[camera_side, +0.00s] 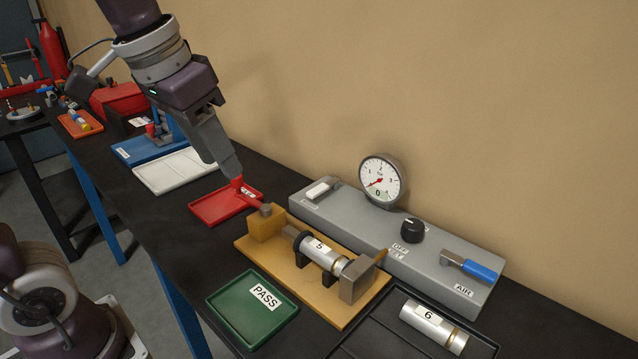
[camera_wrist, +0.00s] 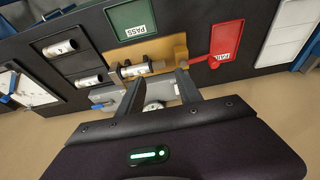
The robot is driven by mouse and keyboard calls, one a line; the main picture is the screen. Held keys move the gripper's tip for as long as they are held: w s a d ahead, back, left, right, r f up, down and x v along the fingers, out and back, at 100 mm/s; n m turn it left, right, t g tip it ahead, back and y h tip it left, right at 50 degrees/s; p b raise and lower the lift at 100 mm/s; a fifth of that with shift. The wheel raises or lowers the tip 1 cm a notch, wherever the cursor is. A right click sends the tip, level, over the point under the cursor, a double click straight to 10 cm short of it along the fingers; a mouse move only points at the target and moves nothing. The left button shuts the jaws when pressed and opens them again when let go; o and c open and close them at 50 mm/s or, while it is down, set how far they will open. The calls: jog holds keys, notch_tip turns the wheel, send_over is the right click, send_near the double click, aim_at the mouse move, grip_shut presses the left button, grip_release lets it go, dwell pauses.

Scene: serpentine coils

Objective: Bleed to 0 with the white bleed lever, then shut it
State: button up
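The white bleed lever (camera_side: 318,190) lies at the left end of the grey panel (camera_side: 340,208). The pressure gauge (camera_side: 380,178) stands at the back of the panel. Its red needle points to the lower left, near the low end of the scale, and a 0 shows low on the face. My gripper (camera_side: 233,172) hangs left of the panel, apart from the white lever, with its tips in front of the red tray in the side view. The wrist view shows its two fingers (camera_wrist: 160,78) apart and empty, with the gauge (camera_wrist: 153,106) partly visible between them.
A blue AIR lever (camera_side: 481,271) and a black knob (camera_side: 411,230) sit on the panel. A cylinder marked 5 (camera_side: 321,252) lies in the ochre fixture (camera_side: 258,249), whose red handle reaches over the red FAIL tray (camera_side: 208,211). A green PASS tray (camera_side: 228,309) and cylinder 6 (camera_side: 428,322) are nearer.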

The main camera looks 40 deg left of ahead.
jog(key=w+g, duration=0.1)
jog(key=w, duration=0.6)
jog(key=g, duration=0.3)
send_over(317, 189)
notch_tip(317, 189, down, 10)
jog(key=shift+s+r, duration=0.1)
jog(key=shift+r, duration=0.05)
notch_tip(317, 189, down, 7)
jog(key=shift+f, duration=0.1)
grip_shut()
